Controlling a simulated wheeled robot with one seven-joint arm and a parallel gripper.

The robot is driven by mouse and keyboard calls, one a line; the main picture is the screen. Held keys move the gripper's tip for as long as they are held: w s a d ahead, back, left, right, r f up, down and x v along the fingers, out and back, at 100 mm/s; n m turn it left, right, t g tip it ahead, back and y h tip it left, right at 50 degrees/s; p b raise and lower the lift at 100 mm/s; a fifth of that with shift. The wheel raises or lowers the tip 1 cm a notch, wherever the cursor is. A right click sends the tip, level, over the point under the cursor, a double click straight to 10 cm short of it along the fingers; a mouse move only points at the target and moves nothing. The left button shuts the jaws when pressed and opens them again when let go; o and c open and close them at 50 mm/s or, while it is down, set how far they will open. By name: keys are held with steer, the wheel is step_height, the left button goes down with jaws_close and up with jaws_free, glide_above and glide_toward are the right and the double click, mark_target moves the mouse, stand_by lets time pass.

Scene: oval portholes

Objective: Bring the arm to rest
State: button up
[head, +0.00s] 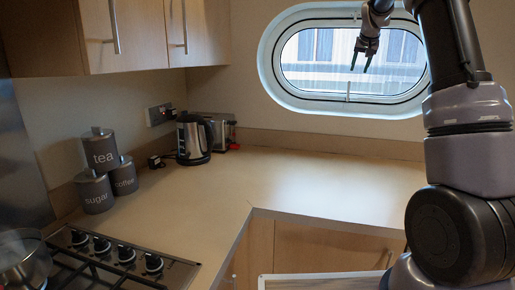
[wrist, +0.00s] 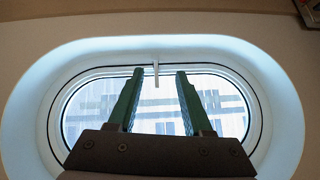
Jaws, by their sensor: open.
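My gripper (head: 361,63) is raised in front of the oval porthole window (head: 283,84) in the head view, at the end of my arm on the right. In the wrist view my gripper (wrist: 160,72) is open, with a clear gap between the fingers and nothing held. The porthole (wrist: 38,85) fills most of the wrist view behind the fingers.
A counter (head: 310,180) runs below the window, its right part clear. A kettle (head: 193,140) and toaster (head: 222,130) stand in the corner. Tea, sugar and coffee canisters (head: 100,150) are stacked at left, near a hob (head: 115,262). Cupboards (head: 135,35) hang upper left.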

steer(key=s+a+r+y, duration=0.1)
steer(key=s+a, duration=0.2)
steer(key=s, duration=0.6)
steer(key=s+a+r+y, duration=0.1)
steer(key=s+a+r, duration=0.15)
steer(key=s, duration=0.75)
steer(key=s+a+y, duration=0.1)
steer(key=s+a, duration=0.3)
steer(key=s, duration=0.5)
steer(key=s+a+f, duration=0.3)
steer(key=s+f, duration=0.1)
steer(key=s, duration=0.6)
steer(key=s+a+f+g, duration=0.1)
steer(key=s+a+f, duration=0.2)
steer(key=s, duration=0.7)
steer(key=shift+s+f, duration=0.15)
steer(key=shift+f, duration=0.55)
